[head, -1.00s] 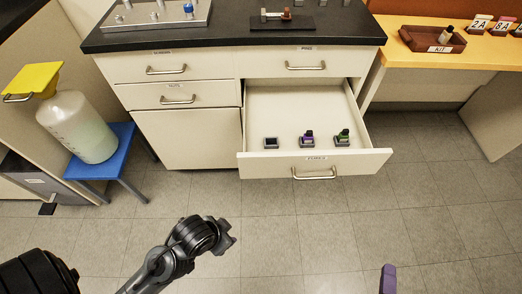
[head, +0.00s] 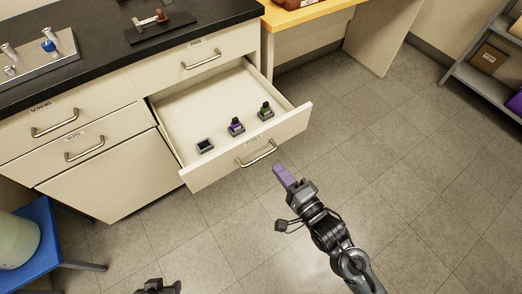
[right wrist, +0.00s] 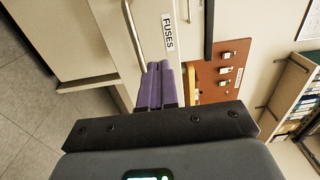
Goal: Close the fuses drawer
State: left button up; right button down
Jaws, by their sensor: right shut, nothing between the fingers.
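The fuses drawer (head: 222,161) is pulled far out of the cabinet, and its front carries a metal bar handle (head: 258,154). Inside it stand several small fuse blocks, one purple (head: 236,126), one green (head: 265,111) and one dark and open-topped (head: 205,145). My right gripper (head: 284,176), with purple fingers, is shut and empty, just in front of the drawer near the handle. In the right wrist view its fingers (right wrist: 158,85) point toward the drawer front with the FUSES label (right wrist: 168,31). My left gripper (head: 158,287) shows only partly at the bottom edge; its jaws are unclear.
The black counter (head: 100,50) above holds a metal plate with pegs (head: 35,63) and a dark stand (head: 158,24). A blue stool (head: 47,225) with a jug is at lower left. Grey shelves (head: 490,65) stand at right. The floor before the drawer is open.

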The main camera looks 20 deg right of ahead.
aim_at(256, 141)
jog(key=b+x, duration=0.3)
jog(key=x, duration=0.5)
jog(key=shift+f+b, duration=0.15)
jog(key=shift+b, duration=0.2)
jog(key=shift+w+a, duration=0.15)
jog(key=shift+w, duration=0.35)
jog(key=shift+w, duration=0.15)
